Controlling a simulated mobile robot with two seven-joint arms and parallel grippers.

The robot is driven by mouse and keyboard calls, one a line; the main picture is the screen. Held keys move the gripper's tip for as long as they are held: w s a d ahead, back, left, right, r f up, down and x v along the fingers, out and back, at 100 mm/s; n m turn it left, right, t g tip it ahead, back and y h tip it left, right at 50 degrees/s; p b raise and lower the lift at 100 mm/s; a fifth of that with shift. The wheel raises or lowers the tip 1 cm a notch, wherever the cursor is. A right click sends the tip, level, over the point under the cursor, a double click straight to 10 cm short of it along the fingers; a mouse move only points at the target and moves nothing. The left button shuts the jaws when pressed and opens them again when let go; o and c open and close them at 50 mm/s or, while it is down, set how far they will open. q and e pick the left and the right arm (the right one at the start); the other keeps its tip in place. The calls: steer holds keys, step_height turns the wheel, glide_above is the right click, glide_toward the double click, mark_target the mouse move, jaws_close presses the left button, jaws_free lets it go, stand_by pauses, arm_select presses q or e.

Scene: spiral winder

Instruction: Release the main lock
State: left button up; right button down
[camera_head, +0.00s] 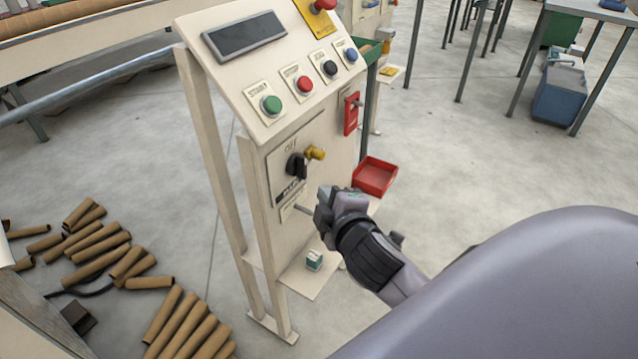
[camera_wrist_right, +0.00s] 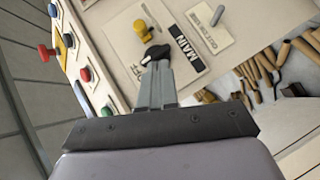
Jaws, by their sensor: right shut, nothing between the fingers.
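The control panel's front plate carries a black rotary switch (camera_head: 296,165) above a dark MAIN label (camera_head: 290,190). A yellow lock-like piece (camera_head: 315,153) sticks out just beside the switch. In the right wrist view the black switch (camera_wrist_right: 157,53) lies right at my fingertips, with the yellow piece (camera_wrist_right: 142,28) just beyond it. My right gripper (camera_head: 322,209) is in front of the panel, below the switch in the head view. In the wrist view its fingers (camera_wrist_right: 156,78) are together and hold nothing. Whether they touch the switch I cannot tell. My left gripper is out of view.
A red tag-like piece (camera_head: 351,113) hangs on the panel's right part. Coloured buttons (camera_head: 304,84) line the sloped top. A grey pin (camera_wrist_right: 217,15) sticks out by a small label. A red tray (camera_head: 375,177) stands right of the panel. Cardboard tubes (camera_head: 100,250) lie at left.

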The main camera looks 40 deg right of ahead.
mark_target(315, 155)
steer(key=shift+w+d+r+h, duration=0.3)
steer(key=shift+d+r+h, duration=0.35)
steer(key=shift+r, duration=0.2)
steer(key=shift+w, duration=0.1)
steer(key=b+x, duration=0.1)
steer(key=x, duration=0.8)
steer(key=shift+w+d+f+b, duration=0.1)
steer(key=shift+w+b, duration=0.25)
steer(key=shift+w, duration=0.05)
